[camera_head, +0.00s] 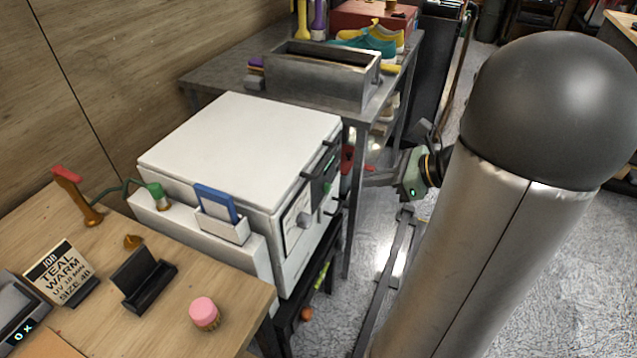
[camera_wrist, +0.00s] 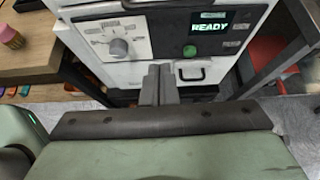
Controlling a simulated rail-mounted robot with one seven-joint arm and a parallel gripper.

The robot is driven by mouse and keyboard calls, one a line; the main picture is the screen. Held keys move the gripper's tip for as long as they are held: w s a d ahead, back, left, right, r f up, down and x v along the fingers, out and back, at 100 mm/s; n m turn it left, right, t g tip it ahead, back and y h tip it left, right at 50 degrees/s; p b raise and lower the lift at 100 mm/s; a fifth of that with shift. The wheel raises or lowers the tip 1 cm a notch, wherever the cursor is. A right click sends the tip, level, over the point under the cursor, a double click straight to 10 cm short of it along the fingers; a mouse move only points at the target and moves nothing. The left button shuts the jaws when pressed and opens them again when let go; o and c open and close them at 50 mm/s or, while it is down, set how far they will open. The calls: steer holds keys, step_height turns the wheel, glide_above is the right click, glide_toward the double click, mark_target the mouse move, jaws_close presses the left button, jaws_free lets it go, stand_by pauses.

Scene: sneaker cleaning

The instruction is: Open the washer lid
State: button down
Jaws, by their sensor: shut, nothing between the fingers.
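The washer (camera_head: 300,232) is a white box with a flat white lid (camera_head: 240,138) on top, and the lid lies closed. In the wrist view its front panel (camera_wrist: 160,32) shows a grey dial, a green button and a lit display reading READY. A dark bar handle (camera_wrist: 140,4) shows at the top edge of that view. My gripper (camera_head: 374,180) is in front of the washer, to its right in the head view and apart from the lid. Its fingers, also in the wrist view (camera_wrist: 160,82), are together and hold nothing.
A wooden table (camera_head: 245,312) with a sign, a black stand and a pink-topped brush (camera_head: 205,314) is at the lower left. A metal bench (camera_head: 225,72) with a grey trough (camera_head: 320,80) and teal-yellow shoes (camera_head: 370,42) stands behind. The floor on the right is partly open.

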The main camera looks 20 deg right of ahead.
steer(key=x, duration=1)
steer(key=shift+w+r+p, duration=0.15)
steer(key=shift+w+r, duration=0.1)
steer(key=shift+r, duration=0.8)
steer(key=shift+w+r+p, duration=0.15)
steer(key=shift+w+r, duration=0.05)
steer(key=shift+r, duration=0.85)
